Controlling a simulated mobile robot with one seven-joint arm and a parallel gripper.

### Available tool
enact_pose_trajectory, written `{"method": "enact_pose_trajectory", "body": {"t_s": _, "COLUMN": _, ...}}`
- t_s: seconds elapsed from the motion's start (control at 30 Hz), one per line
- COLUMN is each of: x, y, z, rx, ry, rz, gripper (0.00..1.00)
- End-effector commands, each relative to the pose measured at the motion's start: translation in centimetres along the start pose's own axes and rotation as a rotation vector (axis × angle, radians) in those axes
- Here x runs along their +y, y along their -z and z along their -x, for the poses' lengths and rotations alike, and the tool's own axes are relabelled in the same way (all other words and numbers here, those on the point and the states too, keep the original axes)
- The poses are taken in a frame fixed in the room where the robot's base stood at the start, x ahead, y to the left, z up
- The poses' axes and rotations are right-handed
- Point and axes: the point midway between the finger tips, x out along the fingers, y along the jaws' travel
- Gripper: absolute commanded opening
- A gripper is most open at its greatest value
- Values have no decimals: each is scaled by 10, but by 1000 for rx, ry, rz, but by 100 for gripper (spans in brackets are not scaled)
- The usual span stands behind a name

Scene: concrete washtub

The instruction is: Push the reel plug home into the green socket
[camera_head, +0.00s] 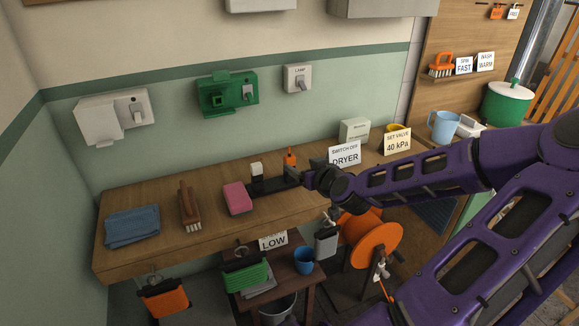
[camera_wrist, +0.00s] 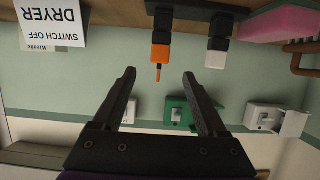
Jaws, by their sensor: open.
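The green socket (camera_head: 228,92) is a boxy green fitting on the back wall, with a grey switch on its right. It also shows upside down in the wrist view (camera_wrist: 180,112). An orange plug (camera_head: 290,158), apparently the reel plug, stands upright in a black holder on the wooden shelf. Its orange body (camera_wrist: 160,53) ends in a thin tip in the wrist view. My gripper (camera_wrist: 159,74) is open and empty. In that view its fingertips lie either side of the plug's tip; the depth between them is unclear. In the head view my gripper (camera_head: 286,181) is low over the shelf, beside the holder.
A white-topped plug (camera_head: 257,168) stands beside the orange one. The shelf (camera_head: 165,247) also bears a pink sponge (camera_head: 238,198), a brush (camera_head: 190,207) and a blue cloth (camera_head: 132,226). An orange reel (camera_head: 376,240) stands below. White fittings (camera_head: 115,116) (camera_head: 297,78) flank the green socket.

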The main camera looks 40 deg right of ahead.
Motion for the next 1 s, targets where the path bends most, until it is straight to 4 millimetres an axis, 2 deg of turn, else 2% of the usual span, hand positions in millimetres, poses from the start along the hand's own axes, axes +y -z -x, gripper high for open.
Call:
{"method": "enact_pose_trajectory", "body": {"t_s": 0.1, "x": -1, "y": -1, "z": -20, "rx": 1, "ry": 2, "rz": -1, "gripper": 75}}
{"method": "enact_pose_trajectory", "body": {"t_s": 0.37, "x": 0, "y": 0, "z": -38, "rx": 0, "ry": 0, "rz": 0, "gripper": 75}}
{"method": "enact_pose_trajectory", "body": {"t_s": 0.7, "x": -1, "y": 0, "z": -87, "rx": 0, "ry": 2, "rz": 0, "gripper": 75}}
{"method": "enact_pose_trajectory", "body": {"t_s": 1.0, "x": 0, "y": 0, "z": -93, "rx": -1, "ry": 0, "rz": 0, "gripper": 75}}
